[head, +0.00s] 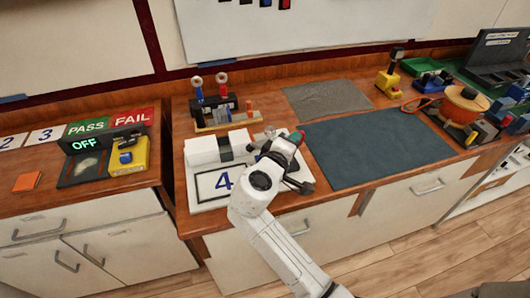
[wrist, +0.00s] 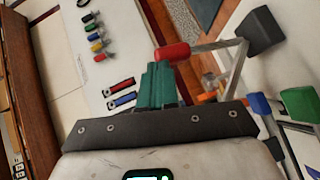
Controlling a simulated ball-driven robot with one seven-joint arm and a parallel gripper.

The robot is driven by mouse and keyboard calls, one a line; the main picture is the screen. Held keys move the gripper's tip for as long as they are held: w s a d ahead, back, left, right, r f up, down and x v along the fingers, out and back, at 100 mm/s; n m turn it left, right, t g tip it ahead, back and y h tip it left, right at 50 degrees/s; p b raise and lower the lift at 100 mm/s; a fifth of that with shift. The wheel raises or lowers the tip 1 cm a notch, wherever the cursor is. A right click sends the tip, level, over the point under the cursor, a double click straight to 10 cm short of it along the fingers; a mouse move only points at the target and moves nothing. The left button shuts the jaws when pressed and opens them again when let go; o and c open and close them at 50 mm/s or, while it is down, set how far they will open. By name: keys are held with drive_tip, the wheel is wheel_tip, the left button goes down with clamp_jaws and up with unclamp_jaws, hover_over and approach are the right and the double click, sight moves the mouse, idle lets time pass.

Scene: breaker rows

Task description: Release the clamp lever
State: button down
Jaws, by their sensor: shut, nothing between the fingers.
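In the wrist view, a lever with a red grip (wrist: 172,52) runs along a metal bar to a dark block (wrist: 262,30). It looks like the clamp lever. My gripper (wrist: 160,68) has its teal fingers together and empty. In the picture their tips lie close below and left of the red grip; I cannot tell whether they touch it. My arm hides much of the clamp there.
A dark mat (head: 375,147) lies to the right. A rack with two ringed posts (head: 212,105) stands behind the fixture. A yellow switch box (head: 128,157) is on the left counter. In the wrist view, blue and green parts (wrist: 298,103) lie right of my gripper.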

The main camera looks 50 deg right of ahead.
drive_tip(key=shift+s+d+f+m+y+p, duration=0.1)
drive_tip(key=shift+s+d+m+y+p, duration=0.2)
drive_tip(key=shift+s+d, duration=0.3)
drive_tip(key=shift+s+d+m+y+p, duration=0.3)
drive_tip(key=shift+s+d, duration=0.1)
drive_tip(key=shift+d, duration=0.4)
